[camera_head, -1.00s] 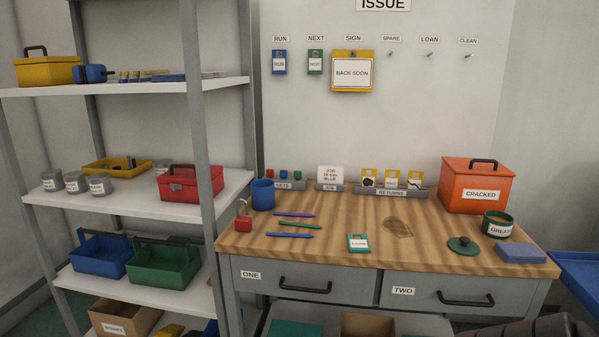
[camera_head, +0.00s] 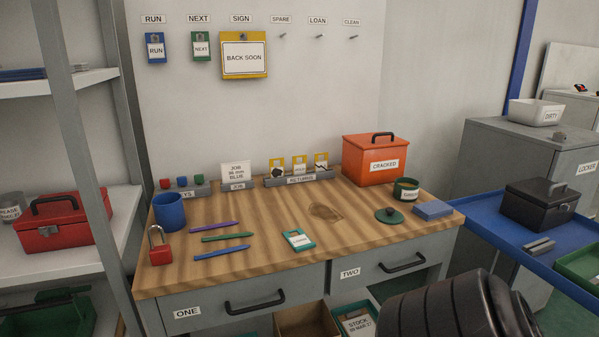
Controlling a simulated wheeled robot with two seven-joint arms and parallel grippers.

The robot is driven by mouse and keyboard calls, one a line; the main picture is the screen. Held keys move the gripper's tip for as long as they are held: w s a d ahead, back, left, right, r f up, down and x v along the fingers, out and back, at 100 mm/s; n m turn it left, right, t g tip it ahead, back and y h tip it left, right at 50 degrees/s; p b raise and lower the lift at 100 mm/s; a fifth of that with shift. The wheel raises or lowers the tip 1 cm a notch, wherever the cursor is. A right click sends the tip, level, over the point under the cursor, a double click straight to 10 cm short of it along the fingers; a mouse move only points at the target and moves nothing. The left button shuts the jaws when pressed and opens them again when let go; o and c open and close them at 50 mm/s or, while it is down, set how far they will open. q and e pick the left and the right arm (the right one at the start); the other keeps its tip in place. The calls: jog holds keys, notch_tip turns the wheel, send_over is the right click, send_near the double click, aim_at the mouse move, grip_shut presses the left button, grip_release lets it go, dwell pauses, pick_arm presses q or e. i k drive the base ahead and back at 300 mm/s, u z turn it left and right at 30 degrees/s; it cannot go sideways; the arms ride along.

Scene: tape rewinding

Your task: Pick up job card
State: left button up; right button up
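The job card (camera_head: 236,174) is a white card with printed lines that read roughly "JOB 36 mm BLUE". It stands upright in a small grey holder (camera_head: 237,187) marked "JOB" at the back of the wooden bench (camera_head: 270,215). Nothing touches the card except its holder. A dark, ribbed part of my own arm shows at the bottom right. Neither gripper's fingers are in view.
A blue cup (camera_head: 169,211), a red padlock (camera_head: 160,247) and several pens lie at the bench's left. A returns rack (camera_head: 299,179) stands right of the job holder. A teal tag (camera_head: 298,240) lies near the front. An orange box (camera_head: 375,160) stands at the back right.

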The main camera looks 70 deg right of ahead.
aim_at(236, 171)
jog(key=z, duration=2.3)
